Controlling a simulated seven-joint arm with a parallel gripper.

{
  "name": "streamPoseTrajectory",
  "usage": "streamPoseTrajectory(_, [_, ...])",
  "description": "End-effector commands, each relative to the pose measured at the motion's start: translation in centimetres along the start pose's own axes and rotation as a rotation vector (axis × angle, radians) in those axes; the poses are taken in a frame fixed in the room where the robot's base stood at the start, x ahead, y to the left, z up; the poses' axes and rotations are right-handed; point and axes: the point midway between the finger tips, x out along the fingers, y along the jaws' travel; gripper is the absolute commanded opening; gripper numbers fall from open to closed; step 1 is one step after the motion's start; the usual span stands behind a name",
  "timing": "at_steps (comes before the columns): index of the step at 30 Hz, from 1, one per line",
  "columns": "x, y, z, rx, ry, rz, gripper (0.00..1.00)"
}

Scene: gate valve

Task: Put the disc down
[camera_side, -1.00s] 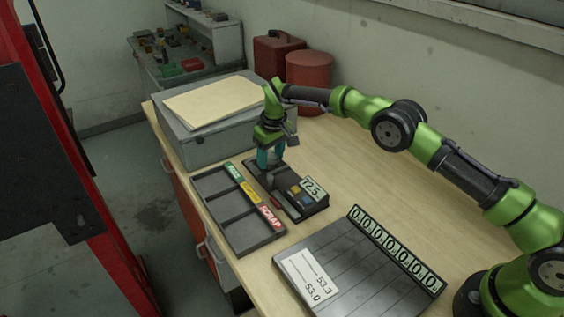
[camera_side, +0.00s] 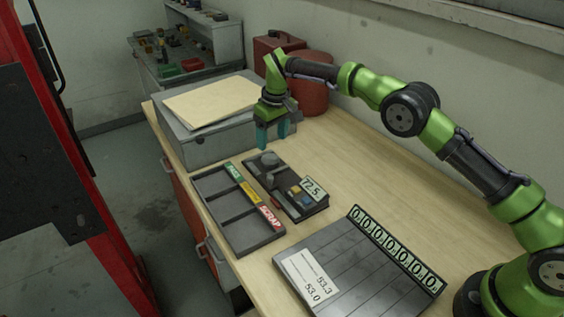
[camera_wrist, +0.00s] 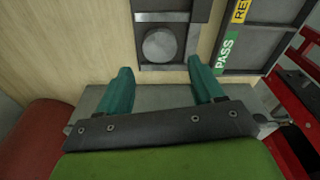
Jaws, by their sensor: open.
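A round grey disc (camera_side: 268,160) lies flat on the far end of the dark measuring device (camera_side: 308,212), whose display reads 72.5. The disc also shows in the wrist view (camera_wrist: 160,46), resting on the device's plate. My gripper (camera_side: 273,146) is above the disc with its teal fingers apart and nothing between them. In the wrist view the gripper's fingertips (camera_wrist: 157,66) are spread wide, with the disc beyond them. The gripper is clear of the disc.
A sorting tray (camera_side: 283,232) with PASS, a yellow and SCRAP labels lies left of the device. A slotted board (camera_side: 400,300) with zeros and a 53.3/53.0 card is in front. A grey box (camera_side: 190,150) stands behind. Bare table (camera_side: 350,170) lies to the right.

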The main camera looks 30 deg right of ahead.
Motion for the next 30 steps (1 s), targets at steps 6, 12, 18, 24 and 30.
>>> streamPoseTrajectory(6, [-3.8, 0.0, -0.1, 0.0, 0.002, 0.001, 0.67])
streamPoseTrajectory(12, [-5.9, 0.2, 0.1, 0.008, 0.009, -0.002, 0.67])
streamPoseTrajectory(18, [-12.5, 1.6, 2.3, 0.078, 0.075, -0.03, 0.67])
streamPoseTrajectory(24, [-19.9, 2.7, 8.2, 0.183, 0.172, -0.074, 0.67])
streamPoseTrajectory(30, [-24.3, 2.8, 16.4, 0.285, 0.273, -0.117, 0.67])
